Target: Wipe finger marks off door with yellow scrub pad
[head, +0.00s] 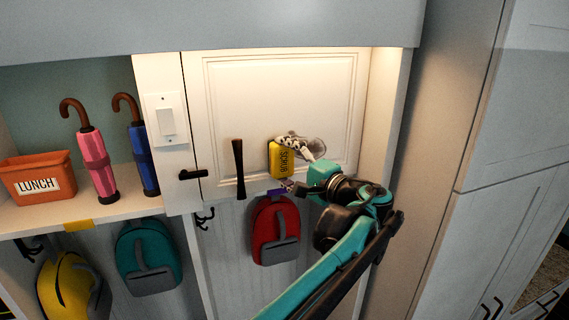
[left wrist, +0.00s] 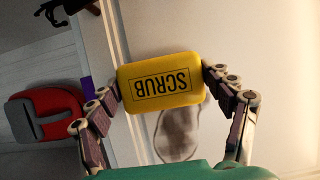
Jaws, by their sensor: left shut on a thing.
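The yellow scrub pad (head: 275,160), with black SCRUB lettering, is held up against or very near the white cabinet door (head: 225,100); I cannot tell whether it touches. My left gripper (head: 290,165) is shut on the pad, with one finger at each end of it. The left wrist view shows the pad (left wrist: 160,98) between both fingers (left wrist: 162,80). A grey smudge (left wrist: 178,132) shows on the door beside the pad; in the head view it (head: 319,145) lies just right of the pad, partly behind a finger. My right gripper is not in view.
A red backpack (head: 262,232) hangs below. Umbrellas (head: 95,165) and an orange LUNCH bin (head: 40,165) stand on the left shelf. A tall cabinet (head: 440,130) is at right.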

